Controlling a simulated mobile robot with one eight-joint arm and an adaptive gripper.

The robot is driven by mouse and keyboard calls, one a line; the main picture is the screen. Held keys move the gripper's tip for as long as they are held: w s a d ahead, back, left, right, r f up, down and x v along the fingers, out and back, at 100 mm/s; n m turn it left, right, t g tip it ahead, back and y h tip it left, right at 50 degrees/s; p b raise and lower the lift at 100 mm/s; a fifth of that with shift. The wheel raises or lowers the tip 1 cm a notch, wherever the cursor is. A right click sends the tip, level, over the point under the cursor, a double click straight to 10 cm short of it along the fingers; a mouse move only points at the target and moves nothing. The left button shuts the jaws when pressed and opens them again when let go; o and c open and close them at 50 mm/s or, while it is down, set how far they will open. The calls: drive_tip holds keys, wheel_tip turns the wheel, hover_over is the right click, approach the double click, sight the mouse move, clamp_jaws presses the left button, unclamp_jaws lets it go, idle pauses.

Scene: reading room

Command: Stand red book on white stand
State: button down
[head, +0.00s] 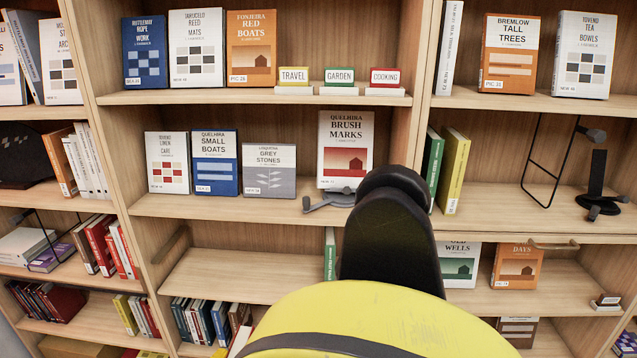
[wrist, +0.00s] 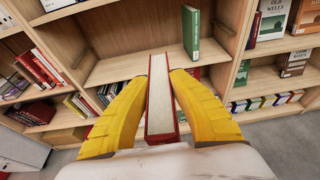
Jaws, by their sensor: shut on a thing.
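The red book (wrist: 159,100) is between the fingers of my gripper (wrist: 160,82) in the wrist view. I see its pale page edges, with red cover along both sides and at the near end. The yellow fingers press on it from left and right, and it points away toward the shelves. In the head view my arm covers the lower middle, and neither the gripper tips nor the red book can be made out. I cannot clearly pick out a white stand. A grey stand (head: 332,199) shows on the middle shelf, partly behind my arm, below the Brush Marks book (head: 346,140).
Small Boats (head: 214,163) and Grey Stones (head: 269,171) stand left of the grey stand. A black stand (head: 597,178) and a wire stand (head: 548,160) are on the right shelf. A green book (wrist: 191,34) stands on a mostly bare shelf (wrist: 128,68) ahead of my gripper.

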drive_tip(key=w+d+r+h, duration=0.1)
drive_tip(key=w+d, duration=0.4)
drive_tip(key=d, duration=0.6)
drive_tip(key=w+d+r+m+h, duration=0.1)
drive_tip(key=w+d+r, duration=0.2)
drive_tip(key=d, duration=0.9)
drive_tip(key=w+d+r+m+h, duration=0.1)
drive_tip(key=w+d+r, duration=0.1)
drive_tip(key=w+d, duration=0.6)
drive_tip(key=d, duration=0.3)
drive_tip(key=shift+d+g, duration=0.15)
drive_tip(key=shift+g, duration=0.15)
drive_tip(key=shift+w, duration=0.1)
